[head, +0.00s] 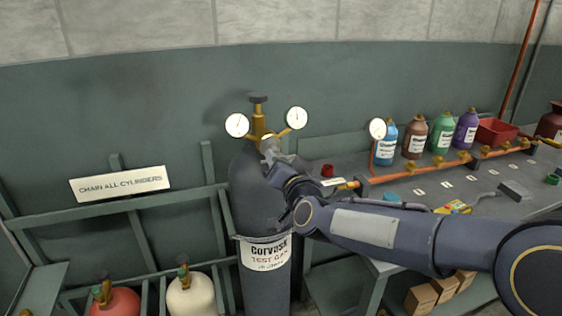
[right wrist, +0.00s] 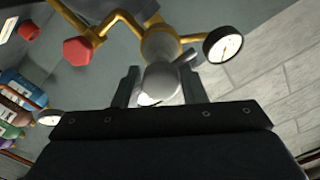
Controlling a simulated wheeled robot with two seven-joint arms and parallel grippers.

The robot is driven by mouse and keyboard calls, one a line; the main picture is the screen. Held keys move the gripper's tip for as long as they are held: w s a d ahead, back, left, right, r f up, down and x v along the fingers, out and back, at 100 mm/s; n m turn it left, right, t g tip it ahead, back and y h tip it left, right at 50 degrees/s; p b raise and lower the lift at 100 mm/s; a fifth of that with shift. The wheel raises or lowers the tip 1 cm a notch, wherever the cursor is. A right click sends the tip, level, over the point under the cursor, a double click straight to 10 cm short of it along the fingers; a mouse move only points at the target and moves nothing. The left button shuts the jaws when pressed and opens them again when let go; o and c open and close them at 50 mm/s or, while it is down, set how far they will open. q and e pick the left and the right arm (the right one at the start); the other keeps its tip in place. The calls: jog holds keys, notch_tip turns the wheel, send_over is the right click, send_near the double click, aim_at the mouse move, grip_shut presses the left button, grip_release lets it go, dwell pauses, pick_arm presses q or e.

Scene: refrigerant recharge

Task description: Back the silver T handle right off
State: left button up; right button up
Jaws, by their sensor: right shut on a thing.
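The silver T handle (head: 269,147) is at the front of the brass regulator (head: 258,122) on top of the dark grey test gas cylinder (head: 262,205). In the right wrist view the T handle's round grey end (right wrist: 162,82) faces the camera, between the two fingers. My right gripper (head: 277,160) is shut on the T handle; it also shows in the right wrist view (right wrist: 160,90). The gripper and wrist partly cover the handle in the head view. My left gripper is not in view.
Two pressure gauges (head: 237,125) (head: 297,118) flank the regulator closely. A bench with a copper manifold (head: 410,173) and several coloured bottles (head: 415,140) stands to the right. A rack rail (head: 120,205) with red and cream cylinders (head: 190,295) is at left.

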jog(key=o, duration=0.8)
jog(key=v, duration=0.8)
jog(key=shift+b, duration=0.35)
